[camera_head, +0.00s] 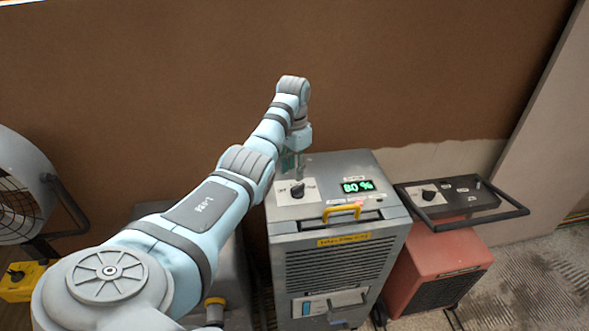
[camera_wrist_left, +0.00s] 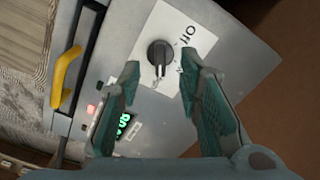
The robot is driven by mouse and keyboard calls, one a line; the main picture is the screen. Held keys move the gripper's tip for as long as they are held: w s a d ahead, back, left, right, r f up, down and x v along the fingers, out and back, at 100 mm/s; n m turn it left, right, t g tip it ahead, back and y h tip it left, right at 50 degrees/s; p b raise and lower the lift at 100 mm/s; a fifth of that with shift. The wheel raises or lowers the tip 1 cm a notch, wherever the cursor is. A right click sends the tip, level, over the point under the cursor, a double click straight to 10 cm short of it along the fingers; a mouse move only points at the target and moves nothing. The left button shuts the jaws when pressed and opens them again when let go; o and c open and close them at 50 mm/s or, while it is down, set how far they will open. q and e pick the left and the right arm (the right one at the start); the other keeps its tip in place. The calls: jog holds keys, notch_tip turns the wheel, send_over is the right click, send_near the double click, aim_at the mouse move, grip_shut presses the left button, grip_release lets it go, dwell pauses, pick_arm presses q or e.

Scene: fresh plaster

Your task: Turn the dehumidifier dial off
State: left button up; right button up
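The grey dehumidifier (camera_head: 335,235) stands against the wall in the head view, with a yellow handle and a green display (camera_head: 357,186) reading 80 %. Its black dial (camera_head: 297,189) sits on a white label on the top panel. In the left wrist view the dial (camera_wrist_left: 160,52) lies just beyond and between the fingertips, and "Off" shows on the label. My left gripper (camera_wrist_left: 164,72) is open and empty above the panel; in the head view (camera_head: 290,162) it is small and partly hidden by the wrist. My right gripper is not in view.
A red machine (camera_head: 440,265) with a black frame handle and its own dial (camera_head: 429,196) stands to the right. A round fan (camera_head: 22,190) and a yellow box (camera_head: 22,280) are at the left. The wall is close behind the dehumidifier.

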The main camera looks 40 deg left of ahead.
aim_at(296, 186)
pick_arm(q)
notch_tip(296, 186, down, 5)
jog(key=shift+w+d+r+b, duration=0.1)
jog(key=shift+w+b, duration=0.05)
jog(key=shift+b, duration=0.2)
jog(key=shift+w+f, duration=0.25)
jog(key=shift+f, duration=0.35)
jog(key=shift+w+f, duration=0.2)
jog(key=shift+f, duration=0.4)
jog(key=shift+s+r, duration=0.15)
jog(key=shift+s, duration=0.1)
jog(key=shift+c, duration=0.3)
grip_shut()
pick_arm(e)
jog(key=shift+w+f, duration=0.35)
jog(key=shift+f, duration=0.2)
